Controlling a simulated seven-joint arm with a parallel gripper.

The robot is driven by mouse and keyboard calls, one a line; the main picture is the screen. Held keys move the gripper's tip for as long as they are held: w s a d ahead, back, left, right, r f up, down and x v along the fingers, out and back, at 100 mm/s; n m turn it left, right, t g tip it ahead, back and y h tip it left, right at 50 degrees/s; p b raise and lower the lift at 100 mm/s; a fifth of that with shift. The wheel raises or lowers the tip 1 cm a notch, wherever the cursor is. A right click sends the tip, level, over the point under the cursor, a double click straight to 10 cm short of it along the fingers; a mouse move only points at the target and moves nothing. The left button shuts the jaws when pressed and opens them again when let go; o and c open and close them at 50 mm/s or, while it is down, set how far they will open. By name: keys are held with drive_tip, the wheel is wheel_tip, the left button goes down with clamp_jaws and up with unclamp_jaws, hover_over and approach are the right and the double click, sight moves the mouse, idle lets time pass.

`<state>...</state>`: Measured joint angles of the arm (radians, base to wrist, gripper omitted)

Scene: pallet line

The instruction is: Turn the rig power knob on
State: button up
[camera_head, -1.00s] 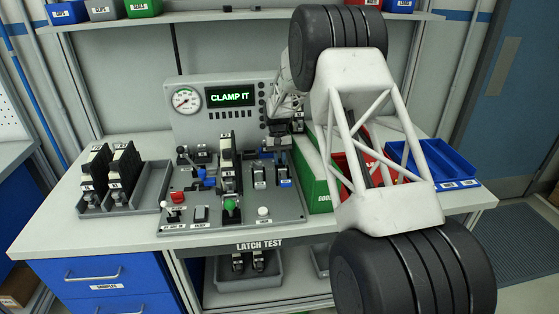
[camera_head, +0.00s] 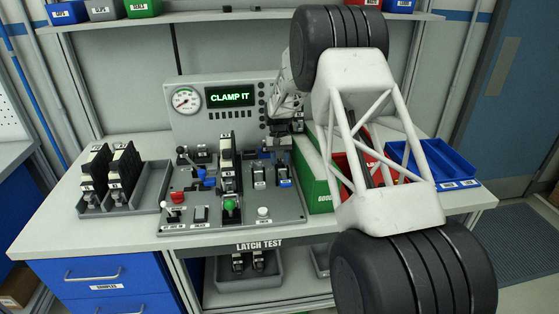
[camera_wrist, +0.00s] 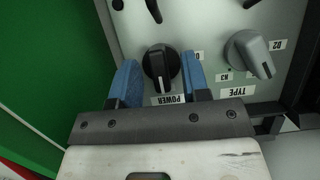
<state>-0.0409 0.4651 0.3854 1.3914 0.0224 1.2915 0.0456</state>
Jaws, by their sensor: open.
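The power knob (camera_wrist: 160,66) is black and round with a raised ridge. It sits on the grey rig panel (camera_wrist: 215,22), above an upside-down POWER label (camera_wrist: 168,100) in the wrist view. My gripper (camera_wrist: 160,72) is open, with one blue finger on each side of the knob. I cannot tell whether either finger touches it. The ridge stands nearly upright in the wrist view; its on or off setting is not readable. In the head view my gripper (camera_head: 279,143) is at the right back of the panel, where my arm hides the knob.
A grey TYPE knob (camera_wrist: 250,53) is close to the right finger. A green bin (camera_wrist: 45,70) stands close on the left. The rig display (camera_head: 231,96) reads CLAMP IT.

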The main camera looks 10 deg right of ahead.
drive_tip(key=v, duration=0.7)
drive_tip(key=shift+w+r, duration=0.2)
drive_tip(key=shift+r, duration=0.15)
drive_tip(key=s+d+r+t, duration=0.2)
drive_tip(key=s+r, duration=0.8)
drive_tip(key=s, duration=0.5)
drive_tip(key=s+d+r+t, duration=0.1)
drive_tip(key=s+r+t, duration=0.1)
drive_tip(key=s+r, duration=1.05)
drive_tip(key=s+f+t, duration=0.1)
drive_tip(key=s+f, duration=0.1)
drive_tip(key=s, duration=1.5)
drive_tip(key=s+d+f+t, duration=0.1)
drive_tip(key=s+f+t, duration=0.1)
drive_tip(key=s, duration=1.6)
drive_tip(key=shift+d+f, duration=0.2)
drive_tip(key=shift+f, duration=0.65)
